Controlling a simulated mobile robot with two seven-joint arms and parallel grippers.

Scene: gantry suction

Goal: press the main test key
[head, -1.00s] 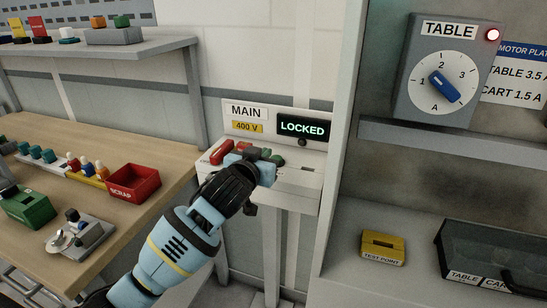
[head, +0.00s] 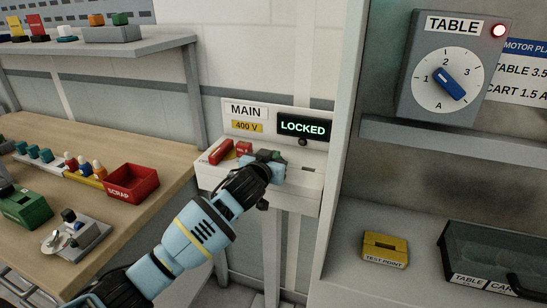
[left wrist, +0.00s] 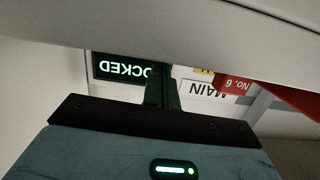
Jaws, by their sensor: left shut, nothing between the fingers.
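The MAIN station is a white console (head: 305,180) with a MAIN sign (head: 246,111), a yellow 400 V label (head: 247,127) and a display (head: 302,128) reading LOCKED in green. A small dark knob (head: 303,142) sits below the display. My left gripper (head: 271,158) is shut and empty over the console top, its fingers hiding part of that surface. I cannot make out the test key for certain. In the left wrist view the shut fingers (left wrist: 163,90) stand before the upside-down display (left wrist: 117,68) and MAIN sign (left wrist: 208,91). My right gripper is out of view.
Red blocks (head: 221,151) lie on the console left of my gripper; one reads No. 6 in the left wrist view (left wrist: 240,84). A wooden bench (head: 120,215) with a red SCRAP bin (head: 133,183) is at left. At right are a TABLE dial (head: 447,80) and a yellow TEST POINT block (head: 384,249).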

